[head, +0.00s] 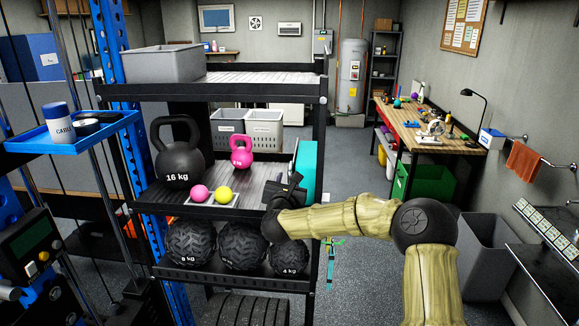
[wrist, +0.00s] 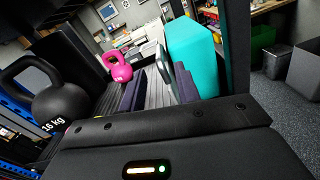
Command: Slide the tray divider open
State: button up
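A thin grey upright panel, which looks like the divider (wrist: 164,66), stands on the middle shelf beside a teal block (wrist: 196,58). My gripper (wrist: 160,88) reaches over that shelf from the right with its two dark fingers apart. The panel shows beyond and between the fingers, closer to the right one; I cannot tell whether they touch. In the head view my gripper (head: 286,188) is just left of the teal block (head: 306,172) and hides most of the panel. A small pale tray (head: 228,206) with a pink and a yellow ball lies left of it.
A black 16 kg kettlebell (head: 180,155) and a pink kettlebell (head: 241,152) stand left and behind on the shelf. Medicine balls (head: 242,247) fill the shelf below. A rack post (head: 318,140) rises close to my arm. The shelf middle is partly bare.

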aim_at(289, 173)
jog(key=w+p, duration=0.1)
jog(key=w, duration=0.2)
jog(key=shift+w+r+p, duration=0.2)
jog(key=shift+w+p, duration=0.15)
jog(key=shift+w, duration=0.05)
jog(key=shift+w+d+f, duration=0.1)
jog(key=shift+w+f, duration=0.05)
jog(key=shift+w, duration=0.55)
grip_shut()
